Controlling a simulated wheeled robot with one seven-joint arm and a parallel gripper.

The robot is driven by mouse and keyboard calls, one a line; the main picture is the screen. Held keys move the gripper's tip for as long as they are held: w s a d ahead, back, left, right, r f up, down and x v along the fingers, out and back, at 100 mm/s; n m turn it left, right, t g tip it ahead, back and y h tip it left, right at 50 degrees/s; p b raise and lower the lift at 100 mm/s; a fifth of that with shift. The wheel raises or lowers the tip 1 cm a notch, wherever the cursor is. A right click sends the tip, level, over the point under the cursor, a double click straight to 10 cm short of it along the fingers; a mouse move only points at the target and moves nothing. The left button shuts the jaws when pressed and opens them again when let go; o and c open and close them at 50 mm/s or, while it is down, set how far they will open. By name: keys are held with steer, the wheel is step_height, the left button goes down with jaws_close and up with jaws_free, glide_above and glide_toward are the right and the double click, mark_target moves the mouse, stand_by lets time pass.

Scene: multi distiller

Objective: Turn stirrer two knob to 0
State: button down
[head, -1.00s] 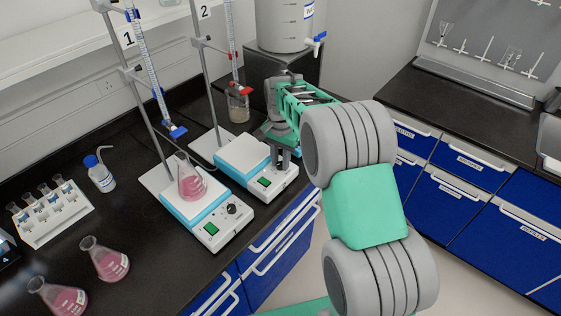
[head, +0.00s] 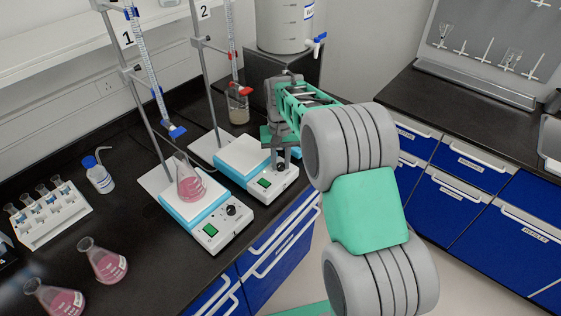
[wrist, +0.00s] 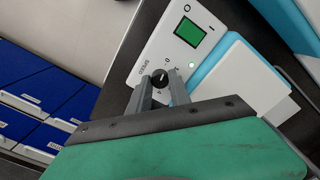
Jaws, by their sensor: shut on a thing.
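Stirrer two (head: 240,157) is the white hotplate stirrer with a pale blue edge under the stand marked 2. Its front panel shows in the wrist view (wrist: 150,50), with a green switch (wrist: 187,31) and a small lit green light. The round black speed knob (wrist: 159,78) carries a pale pointer line; its exact setting is hard to read. My gripper (wrist: 159,88) is shut on the knob, one grey finger on each side.
Stirrer one (head: 207,205), holding a flask of pink liquid (head: 190,187), stands close to the left. A beaker (head: 238,106) sits behind stirrer two, under a burette. Two pink flasks and a tube rack (head: 52,215) are farther left. The counter's front edge is close by.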

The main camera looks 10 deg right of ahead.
mark_target(281, 165)
stand_by(0.3)
steer(key=c, duration=1.2)
jaws_free()
step_height(281, 165, up, 8)
steer(key=shift+f+b, duration=0.1)
steer(key=shift+b, duration=0.45)
steer(key=s+r+n+t, duration=0.15)
steer(key=s+r, duration=0.35)
steer(key=s, duration=0.6)
steer(key=s+f, duration=0.1)
steer(key=s, duration=0.3)
steer(key=s+f+t, duration=0.1)
steer(key=s+f, duration=0.1)
steer(key=s, duration=0.2)
steer(key=s+f+t, duration=0.1)
steer(key=s, duration=0.4)
steer(key=shift+a+f, duration=0.15)
steer(key=shift+f, duration=0.1)
